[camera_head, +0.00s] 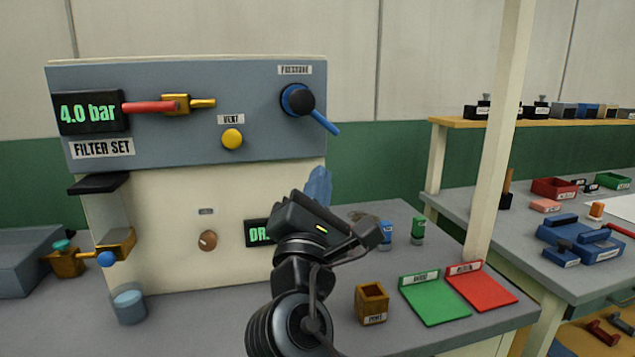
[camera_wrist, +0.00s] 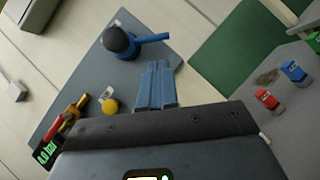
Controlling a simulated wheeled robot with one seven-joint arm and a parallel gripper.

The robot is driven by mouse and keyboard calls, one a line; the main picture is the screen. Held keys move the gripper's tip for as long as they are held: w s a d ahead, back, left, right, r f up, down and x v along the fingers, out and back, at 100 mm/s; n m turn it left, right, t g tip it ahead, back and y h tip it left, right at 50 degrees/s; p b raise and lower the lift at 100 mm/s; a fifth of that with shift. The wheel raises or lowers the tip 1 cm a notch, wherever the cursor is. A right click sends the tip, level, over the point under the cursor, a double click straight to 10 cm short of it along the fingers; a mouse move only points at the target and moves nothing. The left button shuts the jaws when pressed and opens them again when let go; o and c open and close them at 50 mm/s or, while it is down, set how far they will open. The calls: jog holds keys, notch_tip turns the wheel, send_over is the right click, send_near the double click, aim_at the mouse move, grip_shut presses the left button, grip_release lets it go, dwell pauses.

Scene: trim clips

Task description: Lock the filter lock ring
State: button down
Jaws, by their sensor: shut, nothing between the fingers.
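The filter unit stands at the left of the machine, with a black cap (camera_head: 99,184), a clear body (camera_head: 108,210) and a brass-coloured piece (camera_head: 118,244) below. I take this brass piece as the lock ring, but cannot tell for sure whether it is locked. A blue ball (camera_head: 107,259) sits beside it. My gripper (camera_head: 319,186) is in front of the machine, right of and well apart from the filter. Its blue fingers (camera_wrist: 155,75) are together and empty, pointing towards the panel below the pressure knob (camera_head: 297,100). The filter is not seen in the wrist view.
The panel carries a "4.0 bar" display (camera_head: 88,113), a red-handled valve (camera_head: 150,107) and a yellow vent button (camera_head: 232,139). A lower display (camera_head: 258,233) is partly hidden by my arm. A clear cup (camera_head: 129,306), a brown box (camera_head: 372,302), green tray (camera_head: 436,300) and red tray (camera_head: 481,288) stand on the bench.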

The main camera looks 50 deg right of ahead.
aim_at(334, 134)
jog(key=p+x, duration=0.2)
jog(key=x, duration=0.8)
jog(key=shift+w+d+r+p, duration=0.1)
jog(key=shift+d+r+p, duration=0.05)
jog(key=shift+d+p, duration=0.15)
jog(key=shift+s+d+r+p, duration=0.4)
jog(key=shift+r+p, duration=0.2)
jog(key=shift+p, duration=0.4)
jog(key=shift+f, duration=0.1)
